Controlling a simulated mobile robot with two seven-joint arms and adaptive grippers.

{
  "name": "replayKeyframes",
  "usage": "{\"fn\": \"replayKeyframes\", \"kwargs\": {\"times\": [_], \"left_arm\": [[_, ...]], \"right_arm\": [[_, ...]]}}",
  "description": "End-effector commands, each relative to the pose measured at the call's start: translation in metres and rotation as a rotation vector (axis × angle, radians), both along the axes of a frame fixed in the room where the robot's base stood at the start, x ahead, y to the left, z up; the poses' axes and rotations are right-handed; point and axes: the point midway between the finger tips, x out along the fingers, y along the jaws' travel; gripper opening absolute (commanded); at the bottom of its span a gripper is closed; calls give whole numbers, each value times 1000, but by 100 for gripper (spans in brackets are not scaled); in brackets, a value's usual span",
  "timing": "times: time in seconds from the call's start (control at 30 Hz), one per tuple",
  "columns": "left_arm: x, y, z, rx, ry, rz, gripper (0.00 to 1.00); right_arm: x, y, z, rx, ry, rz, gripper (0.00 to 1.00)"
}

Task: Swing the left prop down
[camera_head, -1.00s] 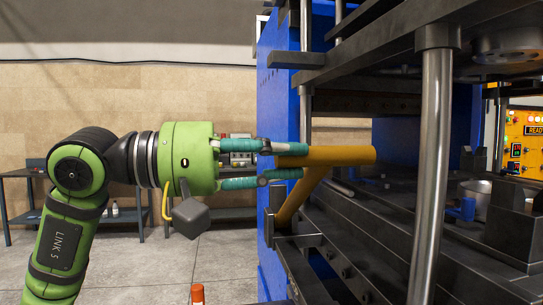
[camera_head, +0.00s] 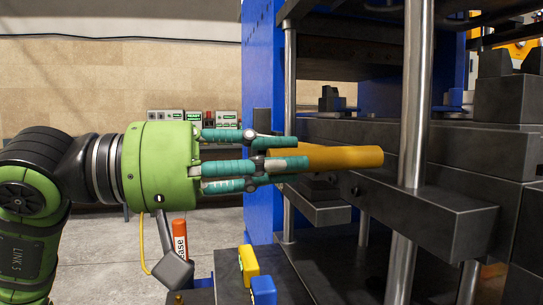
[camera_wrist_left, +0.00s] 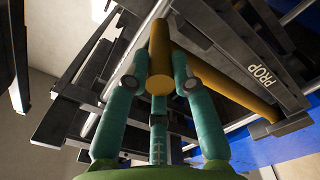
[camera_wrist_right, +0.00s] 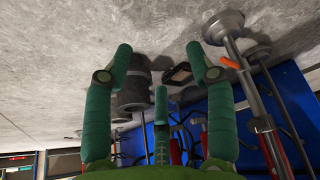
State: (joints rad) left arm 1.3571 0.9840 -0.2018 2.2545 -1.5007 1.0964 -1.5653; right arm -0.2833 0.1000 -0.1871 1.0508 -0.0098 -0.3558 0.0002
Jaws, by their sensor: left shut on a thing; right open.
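The left prop is an orange-yellow bar. In the head view its round stub (camera_head: 340,158) points right, level, in front of the press; its other arm is hidden there. In the left wrist view the stub (camera_wrist_left: 160,45) points at the camera, and a long arm (camera_wrist_left: 235,85) slants away to the lower right beside a plate marked PROP. My left gripper (camera_head: 290,160) is shut on the stub's near end, with its teal fingers around it. My right gripper (camera_wrist_right: 160,55) shows only in its own wrist view, open and empty, facing a grey floor.
Steel columns (camera_head: 413,120) and dark press plates (camera_head: 420,205) stand right of the left gripper, close by. A blue frame (camera_head: 258,80) is behind. A yellow block (camera_head: 248,262), a blue block (camera_head: 264,290) and an orange tube (camera_head: 181,240) are below. Grey cylinders (camera_wrist_right: 132,88) lie before the right gripper.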

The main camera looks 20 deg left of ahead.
Motion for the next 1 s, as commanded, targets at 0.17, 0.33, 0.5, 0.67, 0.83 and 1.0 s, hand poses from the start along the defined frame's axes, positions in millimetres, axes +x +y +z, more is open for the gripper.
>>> {"fn": "replayKeyframes", "kwargs": {"times": [0.17,0.33,0.5,0.67,0.83,1.0], "left_arm": [[-1,-1,-15,-3,4,-6,0],[-1,-1,-20,-2,6,-6,0],[-1,-2,-23,3,10,-7,0],[-1,-3,-25,8,15,-8,0],[-1,-3,-26,11,17,-7,37],[0,-3,-25,7,15,-6,49]], "right_arm": [[-4,3,-1,-2,45,-9,56],[-6,4,2,-5,69,-12,56],[-7,4,3,-6,77,-14,56],[-7,4,3,-6,78,-14,56],[-7,4,3,-6,77,-14,56],[-7,4,3,-6,77,-14,56]]}}
